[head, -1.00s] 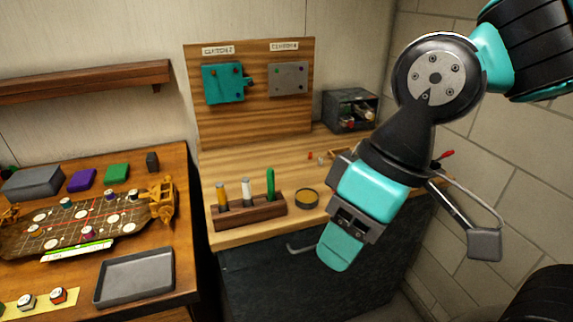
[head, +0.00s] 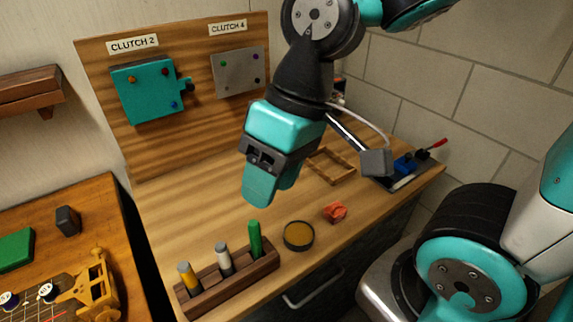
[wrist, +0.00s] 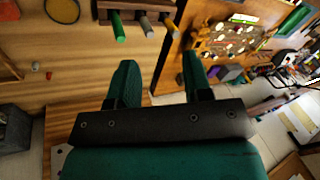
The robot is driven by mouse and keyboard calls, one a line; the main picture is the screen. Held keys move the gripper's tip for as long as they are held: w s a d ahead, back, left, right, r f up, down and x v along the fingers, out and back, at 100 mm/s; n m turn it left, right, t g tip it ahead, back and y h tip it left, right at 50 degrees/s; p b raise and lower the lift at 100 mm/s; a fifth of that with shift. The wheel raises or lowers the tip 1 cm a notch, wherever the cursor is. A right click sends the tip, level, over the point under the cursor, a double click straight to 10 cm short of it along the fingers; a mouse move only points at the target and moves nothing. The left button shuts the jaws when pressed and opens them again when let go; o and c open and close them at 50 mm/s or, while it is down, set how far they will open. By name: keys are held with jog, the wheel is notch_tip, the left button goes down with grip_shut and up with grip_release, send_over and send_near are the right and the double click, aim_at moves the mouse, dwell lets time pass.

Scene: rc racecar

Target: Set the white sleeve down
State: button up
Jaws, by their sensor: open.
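A white cylinder with a grey top (head: 224,260) stands in the middle of a dark wooden rack (head: 245,277), between a yellow one (head: 189,277) and a green one (head: 255,240). It is the only white sleeve-like piece I can make out. In the wrist view, the white piece (wrist: 146,24) shows at the top, beyond my fingers. My gripper (head: 272,194) is open with nothing between its fingers, raised over the bench behind the rack and apart from it. Its two green fingers (wrist: 157,70) are spread in the wrist view.
A round dish (head: 298,236) and a small red part (head: 335,212) lie right of the rack. A wooden frame (head: 332,167) lies further back. A board (head: 195,125) with two clutch plates stands behind. Bare bench lies left of my gripper.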

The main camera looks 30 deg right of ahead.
jog(key=w+d+f+m+b, duration=0.1)
jog(key=w+d+f+m, duration=0.1)
jog(key=w+d+m, duration=0.5)
jog(key=w+d+f+m+b, duration=0.25)
jog(key=w+m, duration=0.25)
jog(key=w, duration=0.3)
jog(key=w+d+f+m+t+b, duration=0.1)
jog(key=w+d+f+m, duration=0.3)
jog(key=d+m, duration=0.5)
jog(key=w+d+f+m, duration=0.4)
jog(key=d+m, duration=0.2)
jog(key=d, duration=0.5)
jog(key=p, duration=0.1)
send_near(300, 177)
jog(key=shift+w+a+f+m+t, duration=0.1)
jog(key=shift+a+f+m+t, duration=0.25)
jog(key=shift+a+f, duration=0.3)
jog(key=p+x, duration=0.1)
jog(key=x, duration=0.1)
jog(key=p+x, duration=0.1)
jog(key=x, duration=0.1)
jog(key=shift+w+a+f, duration=0.15)
jog(key=shift+w+a, duration=0.1)
jog(key=shift+a, duration=0.1)
jog(key=shift+a+f, duration=0.15)
jog(key=shift+f, duration=0.35)
grip_shut()
